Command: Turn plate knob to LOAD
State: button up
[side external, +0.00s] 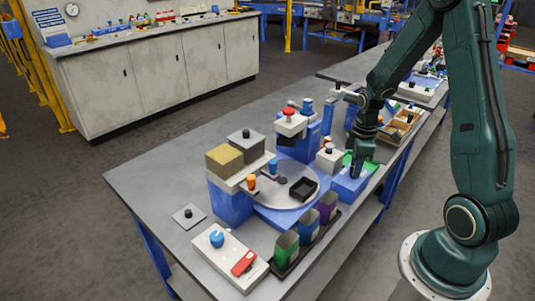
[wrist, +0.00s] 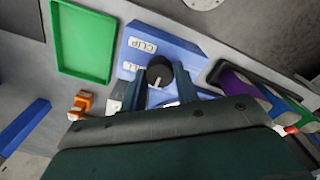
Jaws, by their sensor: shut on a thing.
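The plate knob (wrist: 160,70) is a dark round knob with a white pointer line, on a blue block (wrist: 180,45). In the wrist view it sits between the two fingers of my gripper (wrist: 160,88), which is shut on it. The pointer line runs toward the gripper body, at the bottom of the picture. White labels lie beside the knob; one label (wrist: 143,45) and another label (wrist: 130,66) are too small or turned to read surely. In the side view my gripper (side external: 357,173) is down at the blue block (side external: 348,188), and the knob is hidden there.
A green tray (wrist: 83,42) lies beside the block, with an orange part (wrist: 81,105) near it. Green, blue and purple bins (side external: 306,226) stand close by. A round grey plate (side external: 284,184) holds a black square tray (side external: 303,189).

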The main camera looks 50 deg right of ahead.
dwell(0.3)
jog(key=o, duration=1)
jog(key=shift+c, duration=0.2)
jog(key=shift+r, duration=0.15)
notch_tip(320, 180, up, 14)
jog(key=shift+f, duration=0.2)
jog(key=s+a+r+m+t, duration=0.2)
jog(key=s+a+r, duration=0.3)
jog(key=a, duration=0.4)
jog(key=s+a+r+m+t, duration=0.3)
jog(key=s+a+r+m, duration=0.1)
jog(key=a, duration=0.6)
jog(key=shift+s+a+r+m+t, duration=0.3)
jog(key=shift+s+r, duration=0.35)
jog(key=shift+s, duration=0.6)
jog(key=shift+d, duration=0.1)
